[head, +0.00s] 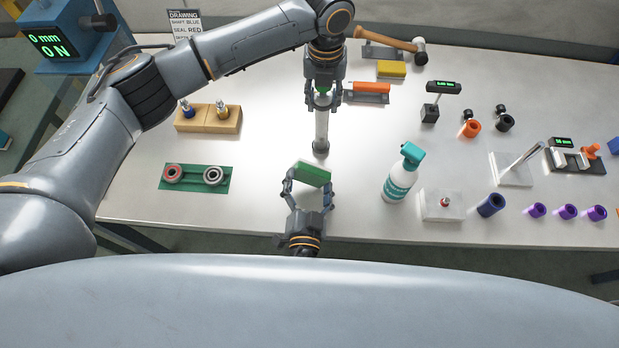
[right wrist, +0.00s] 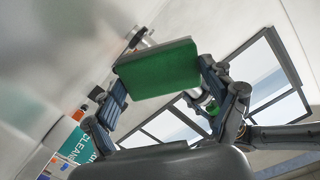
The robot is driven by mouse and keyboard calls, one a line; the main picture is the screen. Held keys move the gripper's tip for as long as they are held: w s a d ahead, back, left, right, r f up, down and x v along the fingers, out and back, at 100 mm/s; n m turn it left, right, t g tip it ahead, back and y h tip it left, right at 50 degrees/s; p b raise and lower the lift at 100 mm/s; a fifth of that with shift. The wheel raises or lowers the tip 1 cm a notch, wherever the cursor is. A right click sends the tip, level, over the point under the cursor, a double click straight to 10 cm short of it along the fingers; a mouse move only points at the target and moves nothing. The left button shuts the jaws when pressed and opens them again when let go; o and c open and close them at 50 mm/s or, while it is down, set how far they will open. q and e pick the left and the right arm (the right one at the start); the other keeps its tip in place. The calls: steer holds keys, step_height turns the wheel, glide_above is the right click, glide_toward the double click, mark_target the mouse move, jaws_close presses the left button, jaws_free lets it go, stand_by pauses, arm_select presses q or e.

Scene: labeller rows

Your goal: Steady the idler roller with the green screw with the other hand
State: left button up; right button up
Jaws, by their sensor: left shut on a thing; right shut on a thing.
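The idler roller (head: 321,128) is a pale grey cylinder with a dark round end towards me and green at its far end, where the green screw (head: 323,91) shows between fingers. My left gripper (head: 323,98) is shut on the roller at that far end and partly hides it. My right gripper (head: 308,186) is shut on a green block (head: 312,174), apart from the roller and nearer the table's front edge. The right wrist view shows the green block (right wrist: 158,68) between both fingers. I cannot tell whether the roller's dark end touches the table.
A white spray bottle (head: 398,182) with a teal head stands right of my right gripper. A green mat (head: 195,186) with two rings lies left. A wooden block (head: 208,127) is behind it. An orange-topped holder (head: 369,98) sits close right of my left gripper.

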steer(key=shift+w+d+n+y, duration=0.25)
steer(key=shift+n+y, duration=0.2)
steer(key=shift+y, duration=0.3)
steer(key=shift+w+d+n+y, duration=0.25)
steer(key=shift+n+y, duration=0.2)
steer(key=shift+y, duration=0.3)
steer(key=shift+w, duration=0.85)
steer(key=w, duration=0.4)
steer(key=d, duration=0.4)
steer(key=shift+a, duration=2.05)
steer(key=shift+w, duration=0.3)
